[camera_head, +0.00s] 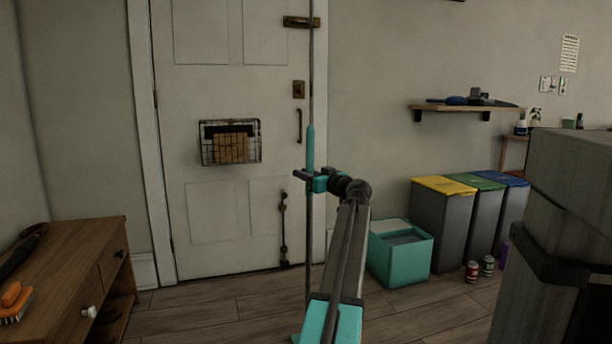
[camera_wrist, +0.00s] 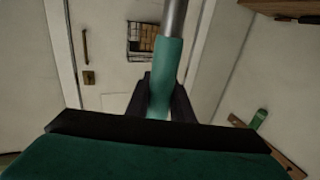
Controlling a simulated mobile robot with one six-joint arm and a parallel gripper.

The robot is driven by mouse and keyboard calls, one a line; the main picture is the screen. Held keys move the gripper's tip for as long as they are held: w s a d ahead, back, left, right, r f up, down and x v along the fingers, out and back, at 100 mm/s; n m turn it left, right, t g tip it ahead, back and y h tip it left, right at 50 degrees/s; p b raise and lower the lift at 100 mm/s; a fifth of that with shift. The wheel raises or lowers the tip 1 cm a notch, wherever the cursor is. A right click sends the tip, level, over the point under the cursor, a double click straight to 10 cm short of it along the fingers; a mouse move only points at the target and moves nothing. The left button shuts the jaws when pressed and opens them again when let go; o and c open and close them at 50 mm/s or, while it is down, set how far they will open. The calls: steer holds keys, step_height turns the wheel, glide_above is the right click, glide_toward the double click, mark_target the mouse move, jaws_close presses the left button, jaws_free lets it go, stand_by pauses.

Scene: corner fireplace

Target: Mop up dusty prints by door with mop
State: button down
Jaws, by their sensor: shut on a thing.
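The mop (camera_head: 310,148) stands about upright in front of the door, a thin grey pole with a teal grip. My gripper (camera_head: 309,180) is shut on the mop pole near the lower end of the teal grip. In the wrist view the teal grip (camera_wrist: 166,70) lies between the dark fingers of my gripper (camera_wrist: 160,103). The mop's lower end is mostly hidden behind my arm or below the picture. The white door (camera_head: 227,215) is closed, with a wire basket on it. I cannot make out dusty prints on the floor (camera_head: 235,290) by the door.
A wooden cabinet (camera_head: 75,262) with brushes on top stands at the left. A teal box (camera_head: 403,262), several bins (camera_head: 440,225) and two cans (camera_head: 471,271) are right of the door. Dark grey blocky shapes (camera_head: 570,190) fill the right edge. Floor before the door looks clear.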

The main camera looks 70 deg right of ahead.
steer(key=shift+w+a, duration=0.5)
steer(key=shift+w, duration=0.2)
steer(key=shift+w+a, duration=0.5)
steer(key=shift+w, duration=0.2)
steer(key=shift+w+a+f+b, duration=0.1)
steer(key=shift+w+a+b, duration=0.05)
steer(key=shift+w+a, duration=0.55)
steer(key=shift+w+a+b, duration=0.15)
steer(key=shift+w+a, duration=0.35)
steer(key=shift+w, duration=0.4)
steer(key=shift+w, duration=0.15)
steer(key=shift+w+a, duration=0.6)
steer(key=shift+w, duration=0.2)
steer(key=shift+w+a, duration=0.55)
steer(key=shift+w, duration=0.2)
steer(key=shift+w+a+r, duration=0.1)
steer(key=shift+w+a, duration=0.5)
steer(key=shift+w, duration=0.2)
steer(key=shift+w+a+r, duration=0.1)
steer(key=shift+w+a, duration=0.45)
steer(key=shift+w, duration=0.2)
